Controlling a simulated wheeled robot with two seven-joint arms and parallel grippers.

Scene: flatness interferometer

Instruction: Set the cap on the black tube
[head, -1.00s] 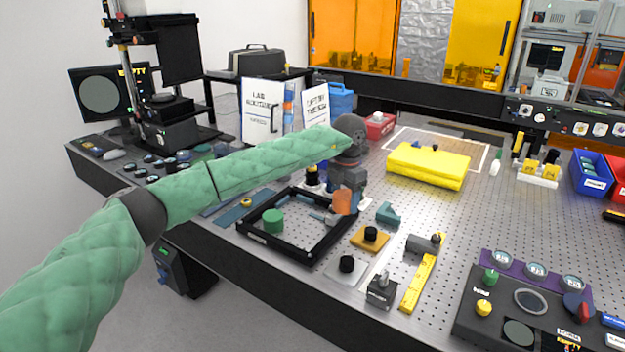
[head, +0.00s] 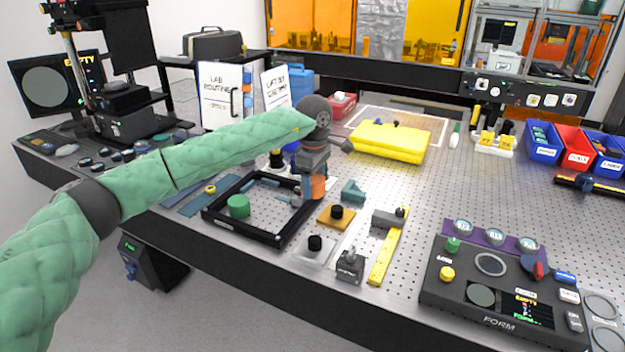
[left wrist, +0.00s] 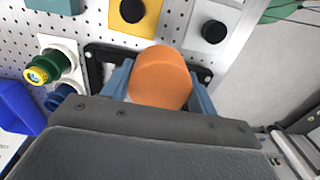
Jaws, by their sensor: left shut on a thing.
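My left gripper (head: 314,178) is shut on an orange cylindrical piece, which looks like the cap (head: 319,188). The orange cap (left wrist: 160,78) sits between the blue-grey fingers in the left wrist view, above the bench. Short black cylinders stand on an orange-yellow plate (head: 330,221) and a pale grey plate (head: 308,255), in front of the gripper. A dark upright cylinder (head: 276,158) stands behind the arm, partly hidden. I cannot tell which of these is the black tube. My right gripper is not in view.
A black square frame (head: 213,211) with a green cylinder (head: 239,205) lies left of the gripper. A teal block (head: 352,191), grey piece (head: 388,218) and yellow bar (head: 386,260) lie to its right. The perforated bench beyond them has free room.

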